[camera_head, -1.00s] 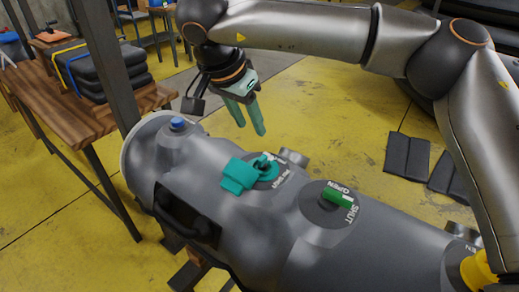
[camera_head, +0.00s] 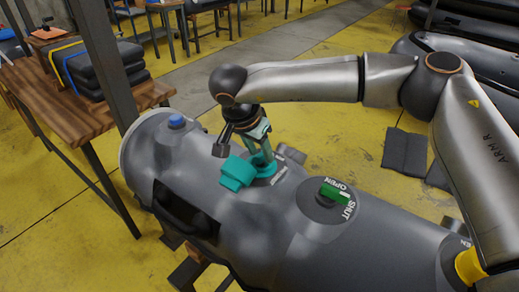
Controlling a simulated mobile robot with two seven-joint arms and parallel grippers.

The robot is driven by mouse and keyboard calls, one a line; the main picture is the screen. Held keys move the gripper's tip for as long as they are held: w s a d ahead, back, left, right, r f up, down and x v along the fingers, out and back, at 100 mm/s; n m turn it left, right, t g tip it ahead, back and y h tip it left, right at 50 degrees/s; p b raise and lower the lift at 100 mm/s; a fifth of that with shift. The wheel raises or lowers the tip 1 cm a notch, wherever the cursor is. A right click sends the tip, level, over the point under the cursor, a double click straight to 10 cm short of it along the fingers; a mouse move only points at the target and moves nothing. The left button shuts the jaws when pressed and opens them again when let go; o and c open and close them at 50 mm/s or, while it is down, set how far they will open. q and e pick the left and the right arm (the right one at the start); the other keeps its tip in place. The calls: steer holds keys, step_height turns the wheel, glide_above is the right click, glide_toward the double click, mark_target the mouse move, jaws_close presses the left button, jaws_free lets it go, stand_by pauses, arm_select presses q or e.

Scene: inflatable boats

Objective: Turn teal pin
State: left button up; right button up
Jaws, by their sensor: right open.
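My left gripper is not in view.
A green valve handle (camera_head: 334,195) with OPEN and SHUT markings is on the tube to the right. A blue knob (camera_head: 177,123) is at the tube's left end. A wooden table (camera_head: 75,105) with stacked black pads (camera_head: 104,68) stands at the left.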

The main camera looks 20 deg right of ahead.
steer(key=shift+c, duration=0.3)
jaws_close()
steer(key=shift+m, duration=0.3)
steer(key=m+g, duration=0.1)
steer(key=m, duration=0.2)
steer(key=shift+a+h, duration=0.1)
steer(key=shift+h, duration=0.2)
steer(key=m+g+p, duration=0.1)
steer(key=m+g, duration=0.1)
steer(key=m, duration=0.2)
steer(key=shift+w+r, duration=0.1)
steer(key=m+g+p, duration=0.1)
steer(key=m, duration=0.2)
steer(key=m+g+p, duration=0.1)
steer(key=m, duration=0.1)
steer(key=shift+w+m, duration=0.1)
steer(key=shift+m, duration=0.3)
steer(key=m+g+y+p, duration=0.1)
steer(key=m, duration=0.3)
steer(key=shift+m+y, duration=0.3)
steer(key=shift+m, duration=0.1)
